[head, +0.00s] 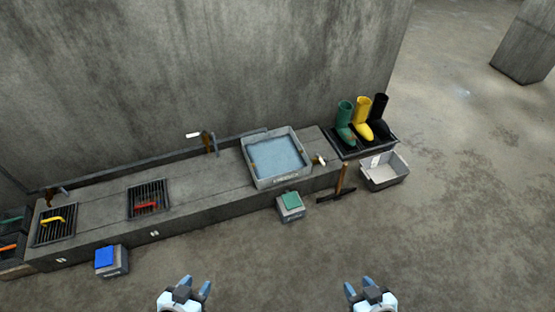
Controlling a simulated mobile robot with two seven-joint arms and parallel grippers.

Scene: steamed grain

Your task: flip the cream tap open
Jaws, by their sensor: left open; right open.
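A brown tap (209,143) with a pale, cream-white lever (193,135) stands at the back of the long grey bench, against the wall. The lever points left. A second small cream-tipped fitting (320,160) sits at the right side of the water-filled basin (297,179); I cannot tell which of the two is the cream tap, nor whether either is open. My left gripper (196,285) is open and empty at the bottom, far in front of the bench. My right gripper (359,286) is open and empty at the bottom right, also well away from both fittings.
Grates with a yellow handle (52,220) and a red handle (146,205) lie on the bench. A blue-topped box (111,260), a green-topped box (290,206), a hammer-like tool (341,184) and a grey bin (384,176) stand in front. Boots (363,121) stand right. The front floor is clear.

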